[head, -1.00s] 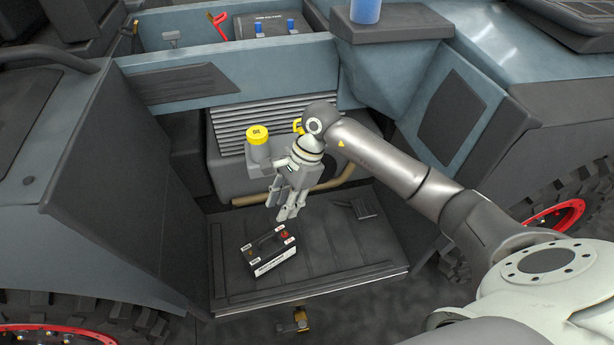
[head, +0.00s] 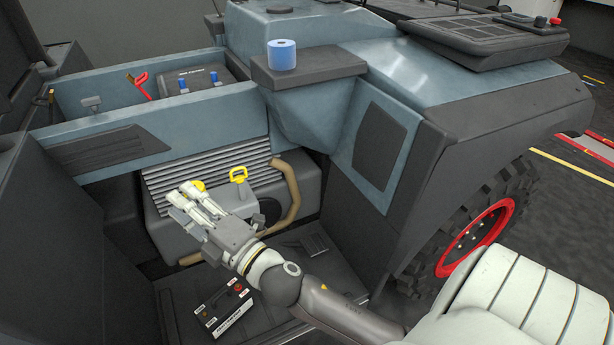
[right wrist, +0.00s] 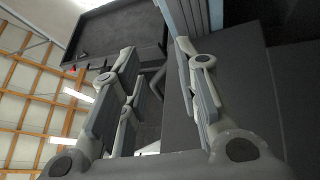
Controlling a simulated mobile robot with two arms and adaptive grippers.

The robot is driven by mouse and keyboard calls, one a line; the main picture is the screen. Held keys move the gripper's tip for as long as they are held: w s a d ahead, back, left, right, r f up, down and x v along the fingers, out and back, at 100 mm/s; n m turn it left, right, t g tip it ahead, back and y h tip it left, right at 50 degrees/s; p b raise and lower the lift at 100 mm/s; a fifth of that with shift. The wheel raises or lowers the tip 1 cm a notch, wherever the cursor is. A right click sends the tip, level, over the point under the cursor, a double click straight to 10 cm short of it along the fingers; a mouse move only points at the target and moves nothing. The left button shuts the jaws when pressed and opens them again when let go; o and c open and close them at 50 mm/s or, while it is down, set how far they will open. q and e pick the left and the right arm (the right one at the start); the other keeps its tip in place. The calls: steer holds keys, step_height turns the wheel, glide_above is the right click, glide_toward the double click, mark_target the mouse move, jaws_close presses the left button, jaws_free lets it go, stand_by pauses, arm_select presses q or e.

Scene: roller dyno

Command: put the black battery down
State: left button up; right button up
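The black battery (head: 226,304), with white labels and a red terminal, rests on the dark ribbed floor panel (head: 270,316) at the bottom of the vehicle's bay in the head view. My right gripper (head: 187,203) is above and apart from it, pointing up and left in front of the grey engine housing. In the right wrist view its fingers (right wrist: 158,90) stand apart with nothing between them. My left gripper is not in view.
A second dark battery with blue caps (head: 197,84) sits in the upper compartment. A blue roll (head: 282,55) stands on a dark ledge. A yellow cap (head: 199,186), a yellow handle (head: 238,175) and a tan pipe (head: 291,195) are close to my right gripper.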

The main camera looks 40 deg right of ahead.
steer(key=s+d+f+m+g+h, duration=0.3)
steer(key=s+d+f+m+g, duration=0.15)
steer(key=f+m, duration=0.35)
steer(key=s+d+f+m+g+h, duration=0.35)
steer(key=s+f+m+g, duration=0.2)
steer(key=f, duration=0.45)
steer(key=s+a+f+m+g+y, duration=0.1)
steer(key=s+f+m+g, duration=0.1)
steer(key=s, duration=0.6)
steer(key=s+a+f+m+g+y, duration=0.1)
steer(key=s+a+f+m+g, duration=0.1)
steer(key=s+f+g, duration=0.2)
steer(key=s+f, duration=0.2)
steer(key=s, duration=0.2)
steer(key=shift+s+g, duration=0.35)
steer(key=shift+g, duration=0.05)
steer(key=shift+a+m, duration=0.1)
steer(key=shift+m, duration=0.15)
